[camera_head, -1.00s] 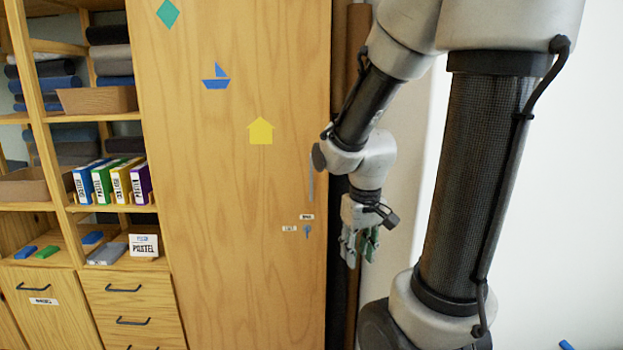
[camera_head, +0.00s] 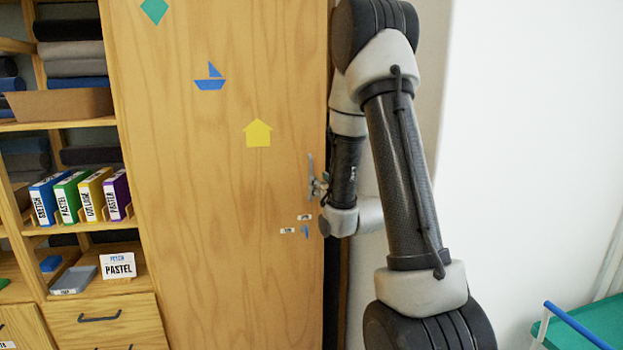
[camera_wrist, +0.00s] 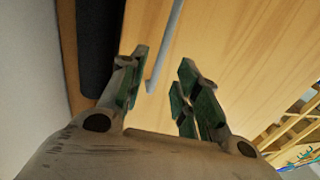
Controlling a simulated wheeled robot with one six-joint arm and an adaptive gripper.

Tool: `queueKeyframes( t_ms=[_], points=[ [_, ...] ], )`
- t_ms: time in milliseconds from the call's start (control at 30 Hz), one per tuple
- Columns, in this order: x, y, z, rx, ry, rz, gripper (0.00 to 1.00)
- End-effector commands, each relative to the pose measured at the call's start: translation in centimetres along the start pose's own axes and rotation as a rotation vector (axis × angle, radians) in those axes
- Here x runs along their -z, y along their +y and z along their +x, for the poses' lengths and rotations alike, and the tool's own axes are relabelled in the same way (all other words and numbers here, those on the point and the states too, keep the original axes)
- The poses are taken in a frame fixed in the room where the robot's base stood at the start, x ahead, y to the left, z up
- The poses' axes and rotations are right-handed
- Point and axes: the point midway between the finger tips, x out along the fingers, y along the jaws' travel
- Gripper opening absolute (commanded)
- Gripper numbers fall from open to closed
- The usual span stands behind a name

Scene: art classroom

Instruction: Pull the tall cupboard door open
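The tall cupboard door (camera_head: 225,220) is light wood, with a green diamond, a blue boat and a yellow house on it. It looks shut. Its slim grey upright handle (camera_head: 310,170) is near the right edge. My gripper (camera_head: 319,188) is at the handle's lower part, mostly hidden behind my arm. In the wrist view, my gripper (camera_wrist: 163,60) is open, with green-padded fingers on both sides of the handle (camera_wrist: 168,45). The bar's end lies between the fingers, with gaps to both. A blue key (camera_head: 305,231) shows below the handle.
Open shelves (camera_head: 75,124) with folded cloth, coloured boxes (camera_head: 78,198) and a pastel sign stand left of the door. Drawers (camera_head: 105,325) are below. A white wall is at right, with a green-topped piece (camera_head: 600,322) at lower right.

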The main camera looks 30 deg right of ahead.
Motion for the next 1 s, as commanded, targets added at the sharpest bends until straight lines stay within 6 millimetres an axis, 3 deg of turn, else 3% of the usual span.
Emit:
queueKeyframes(
  t_ms=[400,767,933,1000],
  points=[
    [-0.1,0.0,6.3,0.0,-0.003,0.001,0.32],
    [-0.1,0.0,7.1,0.0,-0.003,0.001,0.32],
    [-0.1,0.0,7.1,0.0,-0.003,0.001,0.03],
    [-0.1,0.0,7.0,0.0,-0.003,0.001,0.0]
  ],
)
